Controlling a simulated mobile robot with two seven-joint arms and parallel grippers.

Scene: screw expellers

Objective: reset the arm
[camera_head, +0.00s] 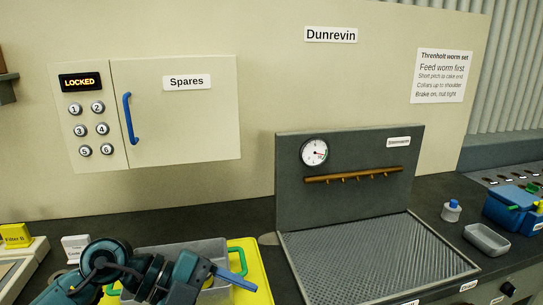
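My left arm comes in at the bottom left, and its gripper (238,278) is at the right end of it, over a grey bin (205,248) and a yellow tray or mat (258,268). A blue finger-like part points right. I cannot tell whether the fingers are open or shut, and I see nothing clearly held. My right gripper is not in view.
A locked "Spares" cabinet (190,120) with a blue handle (130,118) is on the wall. A grey panel with a gauge (314,151) and brown peg rail (352,175) stands behind a mesh tray (370,260). A bottle (451,211), grey dish (487,239) and blue box (508,208) stand right.

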